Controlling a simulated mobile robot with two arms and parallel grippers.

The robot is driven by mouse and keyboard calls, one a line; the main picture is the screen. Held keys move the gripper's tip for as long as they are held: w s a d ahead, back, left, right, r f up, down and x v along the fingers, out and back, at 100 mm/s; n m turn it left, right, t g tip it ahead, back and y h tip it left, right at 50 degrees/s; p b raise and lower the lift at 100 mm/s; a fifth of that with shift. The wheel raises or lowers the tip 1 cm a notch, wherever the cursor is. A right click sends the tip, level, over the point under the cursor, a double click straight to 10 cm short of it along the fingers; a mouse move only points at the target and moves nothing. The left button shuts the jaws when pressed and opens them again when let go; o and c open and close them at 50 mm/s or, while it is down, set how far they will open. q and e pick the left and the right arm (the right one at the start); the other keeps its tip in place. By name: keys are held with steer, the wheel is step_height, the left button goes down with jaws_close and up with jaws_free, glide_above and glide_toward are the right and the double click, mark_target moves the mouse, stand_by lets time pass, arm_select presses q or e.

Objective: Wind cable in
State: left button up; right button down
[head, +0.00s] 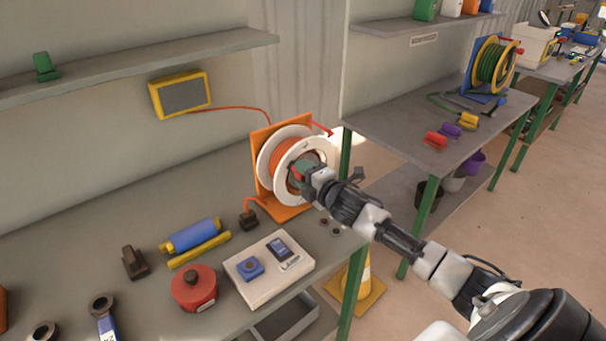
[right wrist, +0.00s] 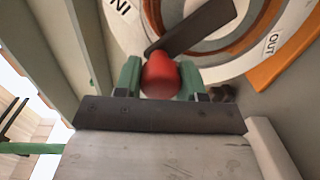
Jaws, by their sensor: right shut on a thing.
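The cable reel (head: 278,155) has white side discs and orange cable wound on its drum, and stands on an orange frame (head: 287,211) on the workbench. My right gripper (head: 300,173) is at the face of the reel, shut on the red crank knob, which shows between the green fingers in the right wrist view (right wrist: 160,76). A dark crank arm (right wrist: 195,28) runs from the knob across the white disc. The disc bears the words IN and OUT. A black plug (head: 249,220) on an orange cable end rests on the bench beside the frame. My left gripper is not in view.
A white board (head: 250,280) with small devices, a red round container (head: 194,289) and a blue roller (head: 191,236) lie on the bench. A traffic cone (head: 364,280) stands below its right edge. A second bench (head: 400,120) holds a green cable reel (head: 493,64).

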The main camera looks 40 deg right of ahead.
steer(key=c, duration=0.7)
jaws_free()
steer(key=shift+o, duration=0.2)
steer(key=shift+s, duration=0.3)
steer(key=s+b, duration=0.2)
steer(key=s, duration=0.8)
steer(key=shift+d+r, duration=0.25)
steer(key=shift+d, duration=0.2)
